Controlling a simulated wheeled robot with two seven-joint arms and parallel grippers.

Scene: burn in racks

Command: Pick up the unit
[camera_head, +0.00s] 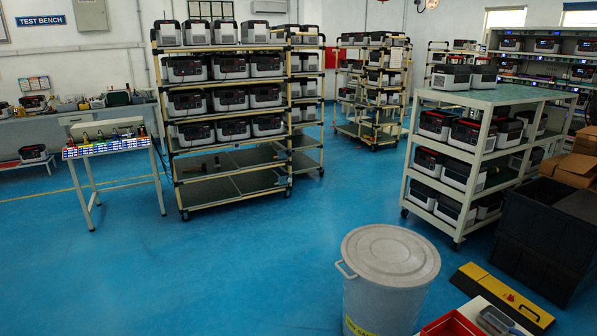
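Several similar grey-and-black box units stand on racks, and I cannot tell which one the task names. Some, such as this unit (186,69), fill the upper shelves of the cream-framed rack (236,187) left of centre. Others, such as this unit (435,124), stand on the shelves of the green-topped trolley (490,95) at the right. Two more units (451,77) stand on that trolley's top. A single unit (33,153) sits low by the wall at the far left. Neither of my grippers shows in the head view.
A grey lidded bin (390,255) stands at the front, right of centre. A black crate (545,235), cardboard boxes (570,168) and a yellow-and-black bar (500,297) crowd the right. A small table (110,147) stands left. Blue floor (200,270) is clear at front left.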

